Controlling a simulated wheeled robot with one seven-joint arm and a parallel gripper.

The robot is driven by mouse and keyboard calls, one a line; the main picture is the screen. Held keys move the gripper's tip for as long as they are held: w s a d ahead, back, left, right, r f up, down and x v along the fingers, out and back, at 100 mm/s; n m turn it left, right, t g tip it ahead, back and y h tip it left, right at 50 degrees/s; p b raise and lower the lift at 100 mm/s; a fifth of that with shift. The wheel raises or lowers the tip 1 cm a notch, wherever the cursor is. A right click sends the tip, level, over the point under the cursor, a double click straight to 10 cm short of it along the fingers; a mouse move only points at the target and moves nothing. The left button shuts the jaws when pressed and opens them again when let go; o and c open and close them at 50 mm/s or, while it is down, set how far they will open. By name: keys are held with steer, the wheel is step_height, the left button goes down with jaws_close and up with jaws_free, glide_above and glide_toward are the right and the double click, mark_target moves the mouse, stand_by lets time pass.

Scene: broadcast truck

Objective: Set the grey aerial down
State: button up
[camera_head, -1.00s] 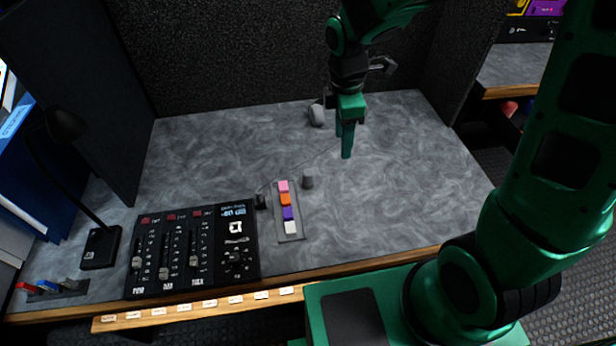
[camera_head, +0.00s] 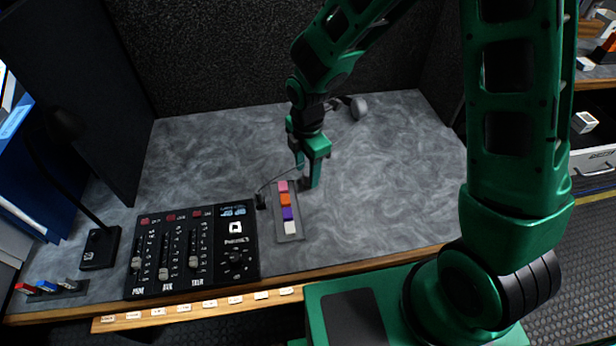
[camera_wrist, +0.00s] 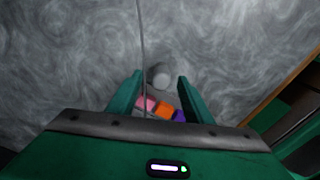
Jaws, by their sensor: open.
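A small grey cylinder, which may be the aerial, stands upright on the grey desk (camera_head: 400,170), beside the strip of coloured keys. It is mostly hidden by my gripper (camera_head: 306,180) in the head view. In the wrist view the pale round top of the grey cylinder (camera_wrist: 161,78) shows between the fingertips of my gripper (camera_wrist: 160,78). My gripper is open and points down over it. I cannot tell whether the fingers touch it. A thin grey rod or cable (camera_wrist: 143,50) crosses the wrist view beside the left finger.
The strip (camera_head: 290,236) holds pink, orange, purple and white keys. Left of it are a small black stand (camera_head: 260,200) and a black fader panel (camera_head: 165,260). A grey rounded object (camera_head: 358,107) lies near the back wall. The desk's right side is clear.

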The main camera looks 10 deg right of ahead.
mark_target(307, 172)
steer(key=shift+f, duration=1.75)
jaws_close()
steer(key=shift+r, duration=0.1)
